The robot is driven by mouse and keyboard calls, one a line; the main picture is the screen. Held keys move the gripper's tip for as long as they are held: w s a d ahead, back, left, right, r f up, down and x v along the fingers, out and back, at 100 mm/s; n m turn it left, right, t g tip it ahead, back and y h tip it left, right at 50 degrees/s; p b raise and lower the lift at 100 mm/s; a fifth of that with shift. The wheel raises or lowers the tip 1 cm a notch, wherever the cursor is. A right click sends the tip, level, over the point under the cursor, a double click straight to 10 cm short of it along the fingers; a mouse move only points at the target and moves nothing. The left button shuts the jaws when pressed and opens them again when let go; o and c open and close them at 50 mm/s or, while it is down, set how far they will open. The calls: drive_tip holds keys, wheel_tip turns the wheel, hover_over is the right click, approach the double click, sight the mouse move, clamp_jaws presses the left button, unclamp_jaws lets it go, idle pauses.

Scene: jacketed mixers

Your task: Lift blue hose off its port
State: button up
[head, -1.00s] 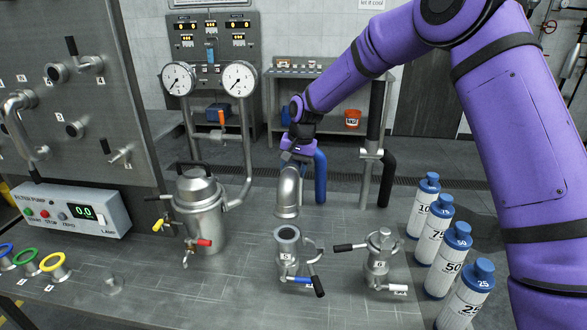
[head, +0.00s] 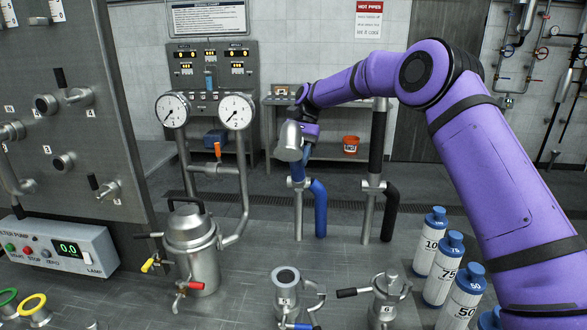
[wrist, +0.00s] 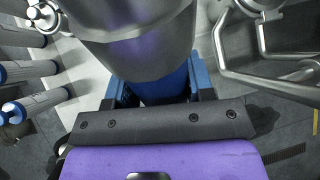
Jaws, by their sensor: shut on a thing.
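My gripper (wrist: 155,92) is shut on the blue hose end (wrist: 150,88), with its blue sleeve between the jaws. The hose's bent metal end (head: 290,142) shows in the head view, held high and clear of the port. It fills the top of the wrist view as a wide metal cylinder. The open-topped metal port marked 5 (head: 285,277) stands below on the bench, apart from it. A lower blue hose length (head: 320,210) curves down from a metal standpipe behind. The link between that length and the held end is partly hidden by my gripper.
A capped port marked 6 (head: 385,297) stands right of port 5. Several blue-capped bottles (head: 443,268) stand further right, near my arm. A jacketed metal vessel (head: 192,245) and two gauges (head: 237,112) are at left. A black hose (head: 390,212) hangs behind.

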drive_tip(key=shift+w+d+r+g+y, duration=0.2)
drive_tip(key=shift+w+r+g, duration=0.45)
drive_tip(key=shift+w, duration=0.3)
drive_tip(key=shift+w+d+r+g+y, duration=0.1)
drive_tip(key=shift+w+d+r+g, duration=0.1)
drive_tip(key=shift+w+r+g, duration=0.6)
drive_tip(key=shift+w+f, duration=0.15)
drive_tip(key=shift+f, duration=0.05)
